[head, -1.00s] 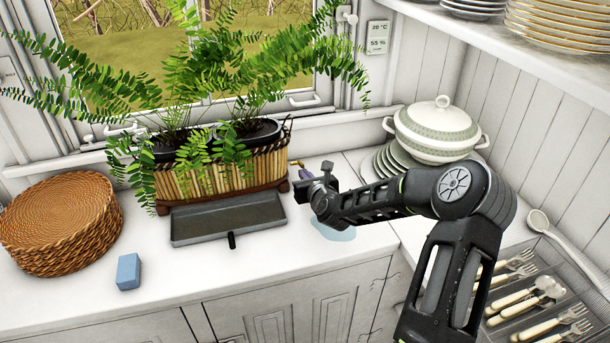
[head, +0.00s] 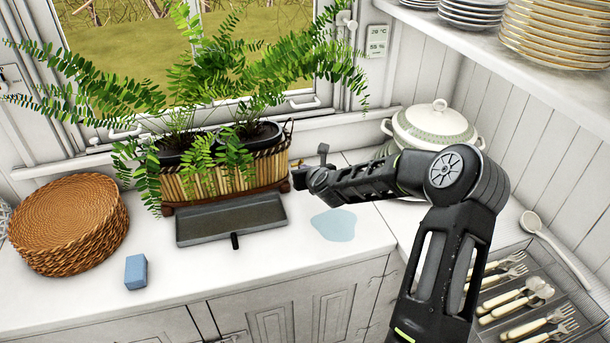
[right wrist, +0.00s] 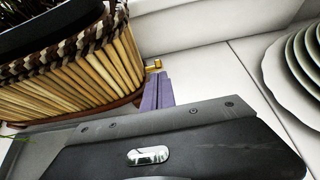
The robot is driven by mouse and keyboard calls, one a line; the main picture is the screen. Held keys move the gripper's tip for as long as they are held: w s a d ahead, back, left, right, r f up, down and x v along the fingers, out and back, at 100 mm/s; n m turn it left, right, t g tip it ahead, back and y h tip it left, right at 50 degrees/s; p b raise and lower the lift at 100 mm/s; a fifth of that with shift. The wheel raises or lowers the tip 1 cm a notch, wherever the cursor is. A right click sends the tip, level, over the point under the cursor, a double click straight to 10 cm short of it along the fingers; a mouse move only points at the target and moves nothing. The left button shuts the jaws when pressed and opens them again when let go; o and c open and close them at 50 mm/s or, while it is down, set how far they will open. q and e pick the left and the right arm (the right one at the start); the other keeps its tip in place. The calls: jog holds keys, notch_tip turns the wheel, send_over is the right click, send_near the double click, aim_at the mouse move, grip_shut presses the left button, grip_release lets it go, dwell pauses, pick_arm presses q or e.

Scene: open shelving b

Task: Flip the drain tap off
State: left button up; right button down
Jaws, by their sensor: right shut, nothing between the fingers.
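The small brass drain tap (right wrist: 153,66) sticks out low from the right end of the slatted planter basket (right wrist: 85,72) in the right wrist view. My right gripper (right wrist: 156,78) is shut and empty, with its two purplish fingers side by side. Their tips lie just in front of the tap in that view; I cannot tell if they touch it. In the head view the basket (head: 225,183) stands under the window with ferns in it, and my right gripper is at its right end, its fingers mostly hidden by its own body. My left gripper is not in view.
A grey tray (head: 215,233) lies before the basket, with a pale blue puddle (head: 334,225) to its right. A blue sponge (head: 136,271) and woven mats (head: 70,222) are at left. A tureen (head: 436,124) and plates (right wrist: 299,72) stand at right.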

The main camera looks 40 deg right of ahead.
jog(key=shift+w+d+r+p, duration=0.1)
jog(key=shift+w+r+p, duration=0.25)
jog(key=shift+r+p, duration=0.3)
jog(key=shift+w+r+g, duration=0.2)
jog(key=shift+r+g, duration=0.15)
jog(key=shift+g, duration=0.25)
jog(key=shift+d, duration=0.1)
jog(key=shift+w+d+p, duration=0.1)
jog(key=shift+p, duration=0.3)
jog(key=shift+r+p, duration=0.4)
jog(key=shift+r, duration=0.4)
